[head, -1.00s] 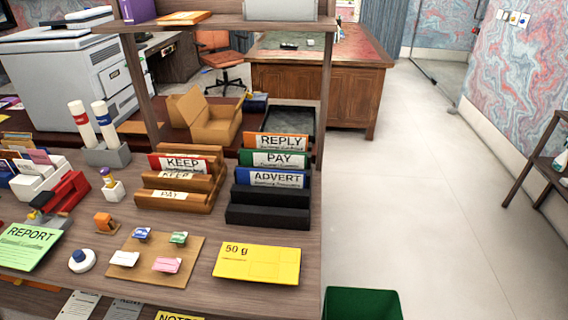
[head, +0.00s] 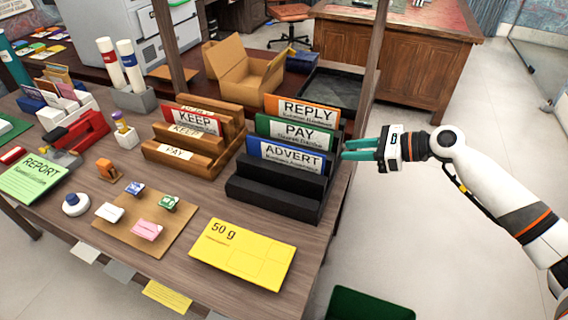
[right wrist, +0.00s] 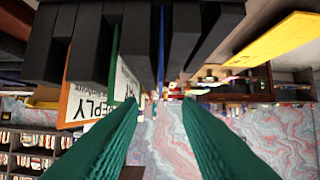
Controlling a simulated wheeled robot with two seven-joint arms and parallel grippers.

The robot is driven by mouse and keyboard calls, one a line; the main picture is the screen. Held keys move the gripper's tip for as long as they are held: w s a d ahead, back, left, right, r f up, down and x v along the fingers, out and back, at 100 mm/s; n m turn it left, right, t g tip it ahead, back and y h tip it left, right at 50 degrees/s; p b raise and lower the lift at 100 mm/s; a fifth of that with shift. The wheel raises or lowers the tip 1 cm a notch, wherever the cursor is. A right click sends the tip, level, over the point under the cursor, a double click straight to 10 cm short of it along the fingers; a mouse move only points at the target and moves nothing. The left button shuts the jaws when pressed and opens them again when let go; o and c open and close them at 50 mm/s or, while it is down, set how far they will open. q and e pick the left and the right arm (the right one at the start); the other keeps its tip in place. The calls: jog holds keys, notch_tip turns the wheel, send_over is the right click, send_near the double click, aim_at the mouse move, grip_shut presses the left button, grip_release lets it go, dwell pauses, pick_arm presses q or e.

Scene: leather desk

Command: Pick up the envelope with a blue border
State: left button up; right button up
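The blue-bordered envelope (head: 288,154), labelled ADVERT, stands upright in a black slotted rack (head: 268,197). It is in front of the green-bordered PAY envelope (head: 300,132) and the orange-bordered REPLY envelope (head: 306,111). In the right wrist view the blue one shows only as a thin edge (right wrist: 161,50). My right gripper (head: 344,149) is open, just right of the envelopes, with its fingers pointing left at them. In the right wrist view its green fingers (right wrist: 160,100) are apart, with nothing visibly held. My left gripper is not in view.
A wooden rack (head: 185,165) with KEEP and other envelopes stands left of the black rack. A shelf post (head: 363,75) rises behind the envelopes. A yellow 50 g pad (head: 243,253) lies in front. A green bin (head: 368,305) stands below the desk's right side.

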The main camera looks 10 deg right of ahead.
aim_at(311, 152)
jog(key=p+x, duration=0.1)
jog(key=x, duration=1)
jog(key=shift+w+a, duration=0.25)
jog(key=shift+a, duration=0.1)
grip_shut()
